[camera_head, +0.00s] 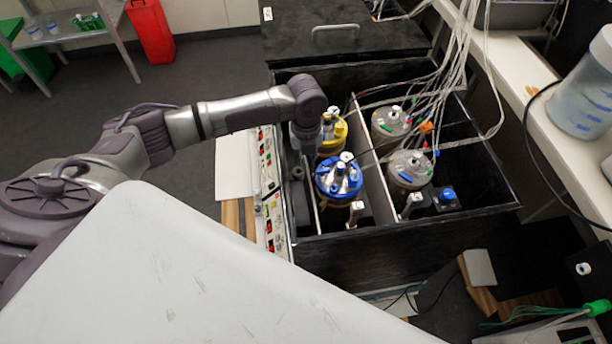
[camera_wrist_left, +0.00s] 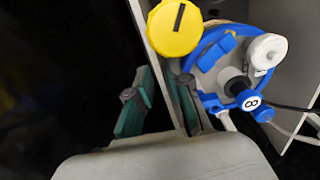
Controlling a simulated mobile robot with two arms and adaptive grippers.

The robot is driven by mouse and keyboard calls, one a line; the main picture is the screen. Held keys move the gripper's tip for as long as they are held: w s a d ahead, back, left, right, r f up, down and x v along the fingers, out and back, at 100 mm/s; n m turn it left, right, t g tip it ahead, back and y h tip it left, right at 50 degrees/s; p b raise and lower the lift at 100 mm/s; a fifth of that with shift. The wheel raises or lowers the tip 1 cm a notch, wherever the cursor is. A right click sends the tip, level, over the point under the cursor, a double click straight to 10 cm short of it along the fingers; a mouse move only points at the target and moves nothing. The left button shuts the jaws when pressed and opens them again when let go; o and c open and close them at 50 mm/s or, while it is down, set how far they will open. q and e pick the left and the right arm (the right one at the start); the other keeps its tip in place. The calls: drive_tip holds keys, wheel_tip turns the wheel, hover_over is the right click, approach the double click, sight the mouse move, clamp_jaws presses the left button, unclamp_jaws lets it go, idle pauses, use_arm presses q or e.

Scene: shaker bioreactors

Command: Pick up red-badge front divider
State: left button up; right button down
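My left gripper (camera_wrist_left: 160,102) is open, its two teal-padded fingers apart. In the left wrist view a thin pale divider panel (camera_wrist_left: 151,52) runs down between the fingers, and I cannot tell whether either finger touches it. No red badge shows on it. In the head view the left arm reaches over the left side of the black shaker box (camera_head: 400,245), and its gripper is hard to make out beside the yellow-topped bioreactor (camera_head: 340,133). A pale middle divider (camera_head: 374,180) stands between the two columns of bioreactors. My right gripper is not in view.
A blue-topped bioreactor (camera_head: 338,180) stands close to my left gripper; its top (camera_wrist_left: 228,70) and a yellow disc (camera_wrist_left: 176,28) show in the left wrist view. Two grey-topped bioreactors (camera_head: 409,168) (camera_head: 391,122) stand to the right. Tubes and cables hang above them.

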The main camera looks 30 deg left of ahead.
use_arm(q)
wheel_tip(320, 180, down, 2)
drive_tip(key=shift+c, duration=0.2)
clamp_jaws()
drive_tip(key=shift+r, duration=0.15)
wheel_tip(320, 180, up, 29)
drive_tip(key=p, duration=0.3)
idle(0.9)
